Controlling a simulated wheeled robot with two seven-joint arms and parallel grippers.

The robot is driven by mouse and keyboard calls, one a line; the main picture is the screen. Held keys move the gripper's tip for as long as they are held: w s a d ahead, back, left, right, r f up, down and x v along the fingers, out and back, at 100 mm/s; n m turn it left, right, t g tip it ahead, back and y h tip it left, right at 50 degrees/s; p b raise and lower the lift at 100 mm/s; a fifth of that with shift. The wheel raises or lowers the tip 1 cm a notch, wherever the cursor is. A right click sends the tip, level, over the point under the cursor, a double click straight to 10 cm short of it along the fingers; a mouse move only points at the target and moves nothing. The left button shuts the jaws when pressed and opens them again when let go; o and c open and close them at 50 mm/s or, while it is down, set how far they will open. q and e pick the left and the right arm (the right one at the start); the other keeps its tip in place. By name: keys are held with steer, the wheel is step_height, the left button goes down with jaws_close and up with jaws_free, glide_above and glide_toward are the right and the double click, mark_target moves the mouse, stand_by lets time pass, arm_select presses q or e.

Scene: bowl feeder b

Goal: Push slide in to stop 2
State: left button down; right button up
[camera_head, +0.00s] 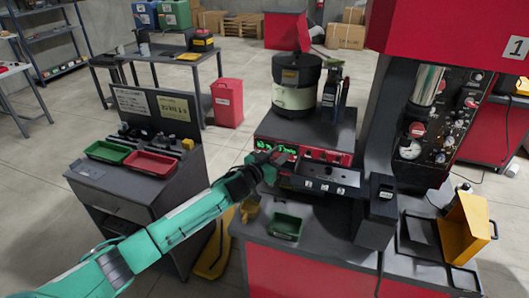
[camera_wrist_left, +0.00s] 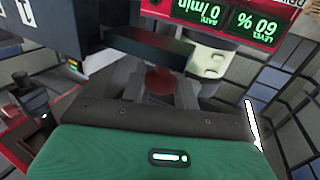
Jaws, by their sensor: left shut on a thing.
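The slide track (camera_head: 322,184) is a dark horizontal rail with small white labels too small to read, at the front of the feeder bench. My left gripper (camera_head: 271,163) is at the left end of this track, in front of the control panel. In the left wrist view, a red round knob (camera_wrist_left: 160,80) shows just beyond the green gripper body, under a dark bar (camera_wrist_left: 150,45). The gripper is shut on what looks like the slide's knob; the fingertips are mostly hidden. Which stop the slide is at cannot be told. My right gripper is out of view.
The bowl feeder (camera_head: 296,85) stands behind the red control panel (camera_head: 325,155). A dark post-like block (camera_head: 376,215) stands at the track's right end, beside the red press (camera_head: 440,30). A green tray (camera_head: 286,227) lies below the track. A yellow bin (camera_head: 466,230) is at right.

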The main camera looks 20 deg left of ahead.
mark_target(333, 176)
arm_select(q)
steer(key=d+b, duration=0.1)
steer(key=d, duration=0.5)
steer(key=d+b, duration=0.1)
steer(key=d, duration=0.5)
steer(key=d+b, duration=0.1)
steer(key=d, duration=0.5)
steer(key=shift+s+d+f, duration=0.1)
steer(key=shift+s+d, duration=0.25)
steer(key=shift+d, duration=0.05)
steer(key=c, duration=1.1)
jaws_free()
steer(key=shift+s+a, duration=0.1)
steer(key=shift+a, duration=0.05)
steer(key=shift+s+a+b, duration=0.1)
steer(key=shift+s+b, duration=0.15)
steer(key=shift+b, duration=0.05)
steer(key=shift+b+v, duration=1.75)
steer(key=shift+v, duration=4.8)
